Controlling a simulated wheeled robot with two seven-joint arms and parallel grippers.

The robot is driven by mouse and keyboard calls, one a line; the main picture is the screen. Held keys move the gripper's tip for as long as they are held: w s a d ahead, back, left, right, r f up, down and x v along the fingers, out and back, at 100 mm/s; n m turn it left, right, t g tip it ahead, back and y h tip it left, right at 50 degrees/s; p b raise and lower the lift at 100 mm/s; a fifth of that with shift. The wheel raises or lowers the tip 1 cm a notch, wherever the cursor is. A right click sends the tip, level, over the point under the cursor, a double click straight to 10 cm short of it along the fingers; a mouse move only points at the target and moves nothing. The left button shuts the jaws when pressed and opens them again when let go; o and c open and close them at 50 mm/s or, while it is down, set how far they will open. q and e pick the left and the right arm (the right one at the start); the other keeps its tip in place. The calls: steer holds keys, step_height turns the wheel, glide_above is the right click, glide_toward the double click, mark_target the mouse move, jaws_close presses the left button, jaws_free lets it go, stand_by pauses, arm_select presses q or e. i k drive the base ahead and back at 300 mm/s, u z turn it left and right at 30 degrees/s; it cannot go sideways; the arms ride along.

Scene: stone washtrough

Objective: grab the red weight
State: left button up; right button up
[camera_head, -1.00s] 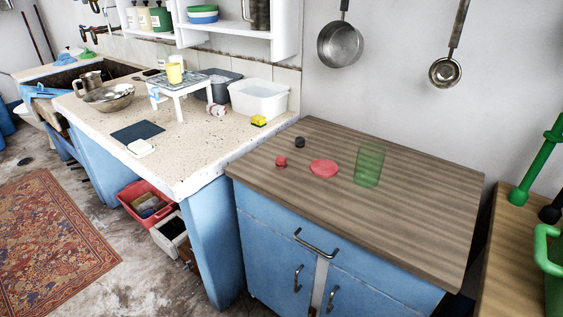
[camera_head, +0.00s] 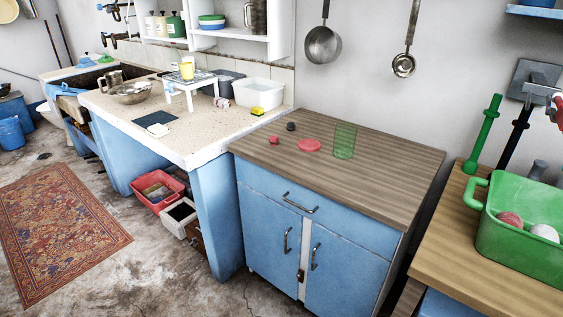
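A small red piece (camera_head: 273,140), which looks like the red weight, stands on the wood-topped blue cabinet (camera_head: 400,166), near the left edge of its top. A flat red disc (camera_head: 309,145) lies just right of it. A small black piece (camera_head: 291,126) stands behind them. A see-through green cylinder (camera_head: 344,141) stands upright right of the disc. Neither of my grippers is in view.
Left is the pale stone counter (camera_head: 190,135) with a white tub (camera_head: 258,94) and a yellow sponge (camera_head: 257,111). Right is a wooden bench (camera_head: 450,255) with a green basket (camera_head: 520,240) holding balls. A ladle (camera_head: 404,65) and a pan (camera_head: 323,45) hang on the wall. The cabinet top's right side is clear.

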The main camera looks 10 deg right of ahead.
mark_target(273, 141)
steer(key=z, duration=1.55)
steer(key=k, duration=0.15)
steer(key=u, duration=2.5)
steer(key=i, duration=0.95)
steer(key=z, duration=0.15)
